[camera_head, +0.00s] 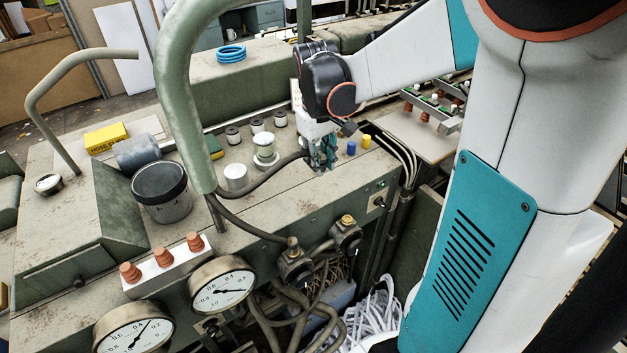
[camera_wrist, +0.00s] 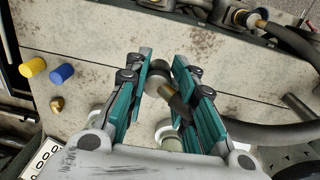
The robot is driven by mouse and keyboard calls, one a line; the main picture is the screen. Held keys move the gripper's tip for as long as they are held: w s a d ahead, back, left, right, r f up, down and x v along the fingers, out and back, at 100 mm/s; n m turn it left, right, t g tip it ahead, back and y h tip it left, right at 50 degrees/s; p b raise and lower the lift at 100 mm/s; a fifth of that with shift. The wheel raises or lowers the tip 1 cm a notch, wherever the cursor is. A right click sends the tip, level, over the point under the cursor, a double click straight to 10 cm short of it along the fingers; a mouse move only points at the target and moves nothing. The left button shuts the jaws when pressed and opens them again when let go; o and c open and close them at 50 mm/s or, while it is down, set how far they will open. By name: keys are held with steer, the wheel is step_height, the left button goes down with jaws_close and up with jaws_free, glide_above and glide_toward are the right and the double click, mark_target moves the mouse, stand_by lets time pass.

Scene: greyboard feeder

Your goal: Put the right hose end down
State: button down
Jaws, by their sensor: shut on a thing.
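My gripper (camera_head: 322,163) is low over the right part of the green-grey machine top (camera_head: 290,190). In the wrist view, my gripper's (camera_wrist: 163,62) teal fingers are closed around the grey fitting of a hose end (camera_wrist: 158,80). The dark hose (camera_wrist: 265,134) runs from it to the right in that view. In the head view the hose (camera_head: 272,180) curves left from my gripper across the machine top. The fingers hide part of the hose end, and I cannot tell whether it touches the surface.
A blue cap (camera_head: 351,147) and a yellow cap (camera_head: 366,141) stand right of my gripper. A white-and-green spool (camera_head: 265,150) and a white cylinder (camera_head: 235,177) stand left. Brass-topped valves (camera_head: 346,235) and gauges (camera_head: 222,287) are at the front. Bare surface lies before the gripper.

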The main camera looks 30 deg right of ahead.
mark_target(319, 155)
step_height(319, 155, down, 8)
steer(key=shift+r, duration=0.2)
steer(key=shift+b, duration=0.3)
steer(key=shift+f, duration=0.2)
steer(key=c, duration=1.3)
jaws_free()
steer(key=shift+c, duration=0.2)
steer(key=shift+r, duration=0.2)
steer(key=r, duration=0.8)
steer(key=r+p, duration=0.1)
steer(key=r, duration=0.3)
steer(key=shift+a, duration=0.35)
